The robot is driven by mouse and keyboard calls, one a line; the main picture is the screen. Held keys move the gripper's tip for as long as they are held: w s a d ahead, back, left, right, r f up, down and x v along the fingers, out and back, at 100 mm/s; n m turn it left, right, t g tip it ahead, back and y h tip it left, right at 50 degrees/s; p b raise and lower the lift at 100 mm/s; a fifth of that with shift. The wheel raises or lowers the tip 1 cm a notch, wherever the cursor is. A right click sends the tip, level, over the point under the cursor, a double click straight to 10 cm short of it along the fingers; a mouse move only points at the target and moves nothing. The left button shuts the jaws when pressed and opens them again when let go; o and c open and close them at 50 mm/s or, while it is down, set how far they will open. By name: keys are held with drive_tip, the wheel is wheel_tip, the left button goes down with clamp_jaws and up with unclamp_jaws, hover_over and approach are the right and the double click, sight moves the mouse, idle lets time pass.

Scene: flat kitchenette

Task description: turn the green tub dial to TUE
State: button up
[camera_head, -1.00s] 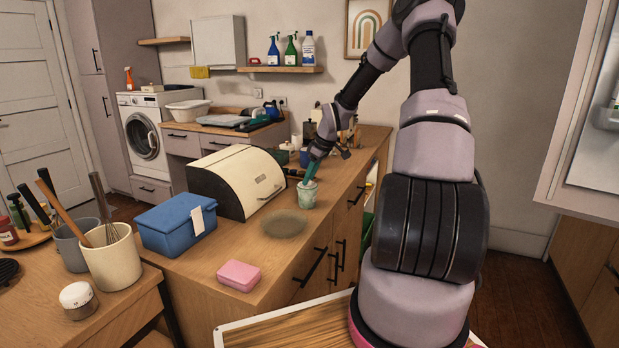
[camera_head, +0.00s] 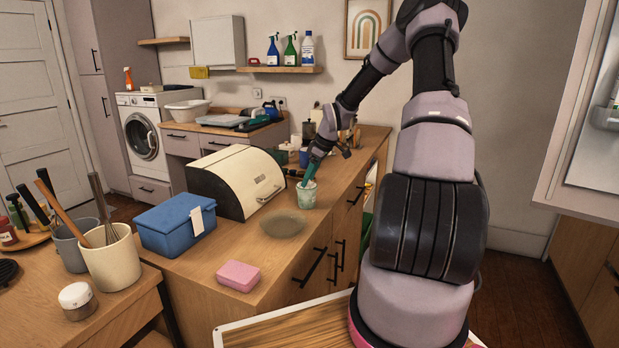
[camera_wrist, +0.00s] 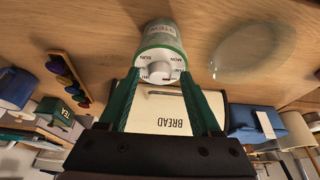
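The pale green tub (camera_head: 307,196) stands upright on the wooden counter, in front of the bread bin. In the wrist view the tub (camera_wrist: 160,35) shows its round white lid dial (camera_wrist: 161,66), with a raised grey knob in the middle. Day letters ring the dial; MON and SUN seem readable, the others are too small or hidden. My gripper (camera_wrist: 160,76) has its two green fingers apart, one on each side of the dial, with nothing visibly pinched. In the head view my gripper (camera_head: 310,172) is right over the tub's top. Whether the fingertips touch the dial cannot be told.
The cream bread bin (camera_head: 232,182) stands just left of the tub. A blue box (camera_head: 172,226) and a pink box (camera_head: 239,275) stand further forward. A tea box (camera_wrist: 56,110) shows in the wrist view.

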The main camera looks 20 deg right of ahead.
drive_tip(key=v, duration=1)
drive_tip(key=shift+r, duration=0.4)
